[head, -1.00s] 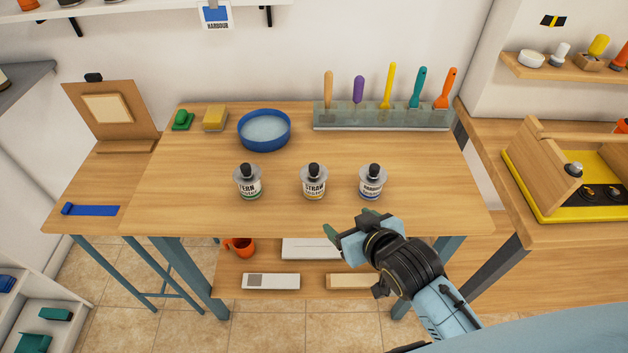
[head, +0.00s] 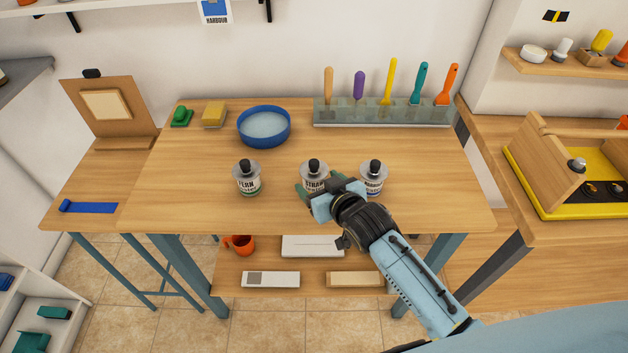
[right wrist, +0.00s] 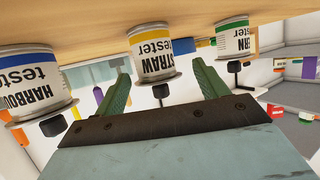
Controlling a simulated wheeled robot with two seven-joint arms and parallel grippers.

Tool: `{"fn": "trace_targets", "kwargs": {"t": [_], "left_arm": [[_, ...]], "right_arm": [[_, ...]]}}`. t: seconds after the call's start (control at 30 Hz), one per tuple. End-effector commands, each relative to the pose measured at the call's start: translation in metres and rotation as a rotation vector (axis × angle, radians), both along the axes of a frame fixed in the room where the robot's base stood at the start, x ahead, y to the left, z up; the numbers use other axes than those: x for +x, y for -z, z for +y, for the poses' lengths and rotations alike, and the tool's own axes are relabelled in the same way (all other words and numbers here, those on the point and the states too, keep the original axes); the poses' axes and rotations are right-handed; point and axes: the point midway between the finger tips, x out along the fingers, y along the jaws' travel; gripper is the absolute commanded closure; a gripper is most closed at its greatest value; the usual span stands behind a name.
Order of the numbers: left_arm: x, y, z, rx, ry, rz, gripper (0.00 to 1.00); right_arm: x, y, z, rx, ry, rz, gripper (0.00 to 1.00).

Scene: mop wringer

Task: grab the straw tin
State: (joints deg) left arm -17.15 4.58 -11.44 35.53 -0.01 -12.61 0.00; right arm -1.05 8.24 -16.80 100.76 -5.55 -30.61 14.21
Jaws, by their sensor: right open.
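The straw tin (head: 314,172) is a small grey tin with a black knob on its lid, the middle one of three on the wooden table. My right gripper (head: 318,196) is open at its front side, partly covering it. In the right wrist view the straw tin (right wrist: 152,56) appears upside down, with a yellow band, ahead of and between the two green fingers (right wrist: 160,85). I cannot tell whether the fingers touch it. The fern tin (head: 246,177) stands to the left and the harbour tin (head: 373,177) to the right. My left gripper is not in view.
A clear rack (head: 383,111) with several coloured-handled tools stands at the back right. The table's front left is clear.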

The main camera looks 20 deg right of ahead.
Motion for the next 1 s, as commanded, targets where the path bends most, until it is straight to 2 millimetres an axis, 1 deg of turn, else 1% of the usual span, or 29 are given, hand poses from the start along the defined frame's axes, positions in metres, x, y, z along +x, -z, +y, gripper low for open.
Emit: {"fn": "trace_targets", "kwargs": {"t": [0.2, 0.3, 0.43, 0.63, 0.67, 1.0], "left_arm": [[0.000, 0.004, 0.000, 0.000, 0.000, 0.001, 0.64], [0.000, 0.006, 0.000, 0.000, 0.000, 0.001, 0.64], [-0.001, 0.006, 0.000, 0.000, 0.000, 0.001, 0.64], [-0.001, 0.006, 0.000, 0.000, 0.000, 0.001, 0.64], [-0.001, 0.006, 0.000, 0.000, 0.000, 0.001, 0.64], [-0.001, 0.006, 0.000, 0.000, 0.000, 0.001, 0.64]], "right_arm": [[0.030, 0.010, -0.002, -0.001, 0.000, -0.001, 0.27], [0.039, 0.015, 0.001, 0.001, -0.001, -0.001, 0.27], [0.045, 0.017, 0.002, 0.000, -0.001, 0.001, 0.27], [0.045, 0.017, 0.002, 0.000, -0.001, 0.000, 0.27], [0.045, 0.017, 0.002, 0.000, -0.001, 0.000, 0.29], [0.045, 0.017, 0.002, -0.001, -0.001, 0.000, 0.73]]}}
